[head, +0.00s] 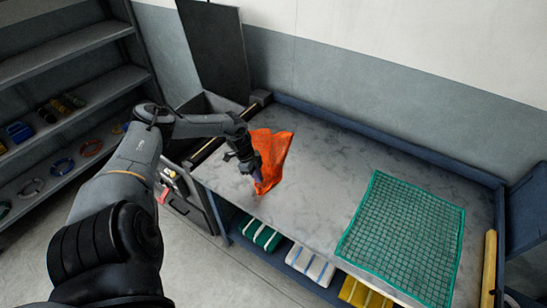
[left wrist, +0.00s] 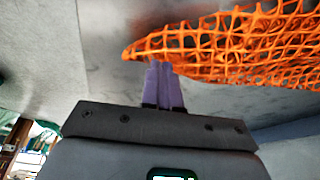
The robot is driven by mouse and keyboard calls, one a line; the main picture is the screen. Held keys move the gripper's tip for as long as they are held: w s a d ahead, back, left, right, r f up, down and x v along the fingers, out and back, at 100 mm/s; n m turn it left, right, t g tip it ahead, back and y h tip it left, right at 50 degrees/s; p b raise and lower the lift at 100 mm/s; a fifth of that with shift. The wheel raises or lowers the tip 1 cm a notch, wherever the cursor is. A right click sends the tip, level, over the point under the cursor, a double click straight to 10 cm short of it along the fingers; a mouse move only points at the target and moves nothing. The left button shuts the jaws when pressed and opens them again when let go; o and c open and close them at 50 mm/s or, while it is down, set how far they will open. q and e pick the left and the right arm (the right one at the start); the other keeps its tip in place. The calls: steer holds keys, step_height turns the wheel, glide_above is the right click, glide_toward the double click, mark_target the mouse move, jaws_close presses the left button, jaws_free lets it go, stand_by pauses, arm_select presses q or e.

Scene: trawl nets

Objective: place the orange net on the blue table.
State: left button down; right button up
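The orange net (head: 274,152) is bunched over the left part of the blue table, which has a grey top (head: 325,170) and blue edges. My left gripper (head: 258,178) is at the near lower edge of the net. In the left wrist view its purple fingers (left wrist: 161,68) are together, with the net's edge at their tips. The orange mesh (left wrist: 235,45) spreads from there to the right. I cannot tell how much of the net touches the tabletop. My right gripper is not in view.
A green net (head: 402,238) lies flat on the table's right part. A yellow bar (head: 489,268) is at the right edge. Folded green, white and yellow bundles (head: 310,264) sit on the shelf below. Grey shelves (head: 65,85) stand at left. The table's middle is clear.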

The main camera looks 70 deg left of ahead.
arm_select(q)
steer(key=shift+f+b, duration=1.35)
steer(key=shift+f, duration=0.8)
steer(key=shift+r, duration=0.1)
step_height(320, 180, up, 9)
steer(key=p, duration=0.9)
